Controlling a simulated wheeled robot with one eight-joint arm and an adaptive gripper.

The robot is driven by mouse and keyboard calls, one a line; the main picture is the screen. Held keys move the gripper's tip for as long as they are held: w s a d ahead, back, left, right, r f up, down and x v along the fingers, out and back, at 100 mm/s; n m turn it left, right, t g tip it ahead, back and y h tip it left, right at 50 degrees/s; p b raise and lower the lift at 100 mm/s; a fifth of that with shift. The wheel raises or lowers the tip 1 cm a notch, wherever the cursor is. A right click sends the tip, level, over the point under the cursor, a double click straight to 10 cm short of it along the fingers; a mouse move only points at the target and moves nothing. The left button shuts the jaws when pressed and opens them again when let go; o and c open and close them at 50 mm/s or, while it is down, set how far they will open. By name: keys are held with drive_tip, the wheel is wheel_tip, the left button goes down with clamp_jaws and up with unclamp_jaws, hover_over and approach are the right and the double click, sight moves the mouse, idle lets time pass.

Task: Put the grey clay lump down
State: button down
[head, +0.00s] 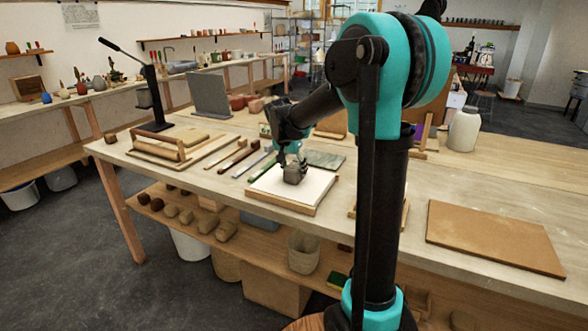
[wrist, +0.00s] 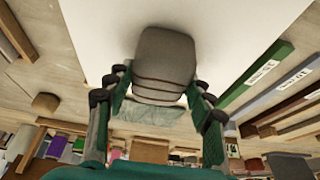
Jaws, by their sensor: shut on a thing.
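The grey clay lump (head: 292,174) is a small rounded block over the white-topped board (head: 316,189) on the workbench, in the head view. My gripper (head: 292,163) reaches down to it from above. In the wrist view the lump (wrist: 165,58) sits between the two fingers of my gripper (wrist: 158,88), which are shut on its sides. The white surface (wrist: 95,35) fills the space behind it. I cannot tell whether the lump's underside touches the board.
Wooden strips and tools (head: 233,160) lie left of the board, with a greenish slab (head: 324,160) behind it. A rolling pin (head: 156,147) lies farther left. A brown board (head: 493,237) lies on the right, with bare bench around it. A white jar (head: 464,129) stands behind.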

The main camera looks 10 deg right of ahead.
drive_tip(key=c, duration=0.6)
unclamp_jaws()
drive_tip(key=v, duration=1.2)
drive_tip(key=shift+w+r, duration=0.1)
